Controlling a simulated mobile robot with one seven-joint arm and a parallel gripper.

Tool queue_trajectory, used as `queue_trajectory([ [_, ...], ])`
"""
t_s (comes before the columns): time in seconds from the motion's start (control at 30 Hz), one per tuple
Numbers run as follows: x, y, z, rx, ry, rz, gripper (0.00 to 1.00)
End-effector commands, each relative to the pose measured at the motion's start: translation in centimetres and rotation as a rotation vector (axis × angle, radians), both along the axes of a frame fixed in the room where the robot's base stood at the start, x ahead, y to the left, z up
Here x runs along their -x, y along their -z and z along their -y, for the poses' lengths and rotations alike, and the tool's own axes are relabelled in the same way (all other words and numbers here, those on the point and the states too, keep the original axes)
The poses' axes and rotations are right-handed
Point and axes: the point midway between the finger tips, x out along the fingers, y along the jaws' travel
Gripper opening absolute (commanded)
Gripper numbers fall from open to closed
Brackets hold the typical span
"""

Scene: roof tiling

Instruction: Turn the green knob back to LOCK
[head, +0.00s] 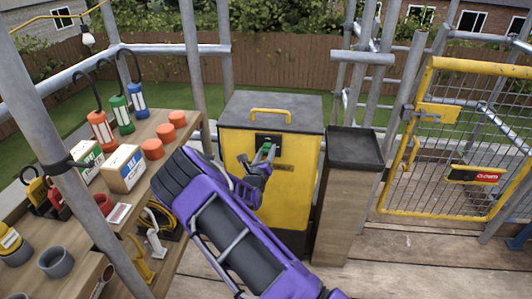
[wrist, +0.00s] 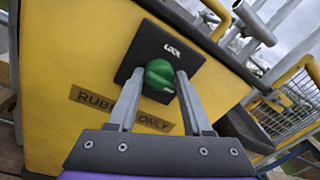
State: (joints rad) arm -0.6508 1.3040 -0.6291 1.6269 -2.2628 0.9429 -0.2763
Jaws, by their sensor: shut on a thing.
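The green knob (wrist: 159,76) sits on a black square plate (wrist: 140,52) on the front of a yellow bin. The plate has the word LOCK (wrist: 171,49) above the knob, towards its upper right. My gripper (wrist: 159,84) is shut on the knob, one grey finger on each side. In the head view my gripper (head: 264,158) reaches the bin's front, and the knob (head: 267,148) shows as a small green patch, partly hidden by the fingers. The exact way the knob points is hard to tell.
The yellow bin (head: 235,148) has a grey lid (head: 292,108) with a yellow handle. A wooden post with a black tray top (head: 356,150) stands close at its right. A wooden bench (head: 165,132) with tools and boxes is at left. A yellow mesh gate (head: 450,205) is at right.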

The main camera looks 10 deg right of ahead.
Motion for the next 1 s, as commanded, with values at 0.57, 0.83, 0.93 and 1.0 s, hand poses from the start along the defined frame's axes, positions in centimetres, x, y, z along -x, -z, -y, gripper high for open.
queue_trajectory([
  [0.57,0.0,0.06,-0.32,0.16,-0.006,-0.055,0.0],
  [0.83,0.03,0.18,-0.34,0.394,-0.006,-0.131,0.0],
  [0.93,0.04,0.21,-0.32,0.484,-0.006,-0.16,0.0],
  [1.0,0.04,0.23,-0.29,0.548,-0.006,-0.181,0.0],
])
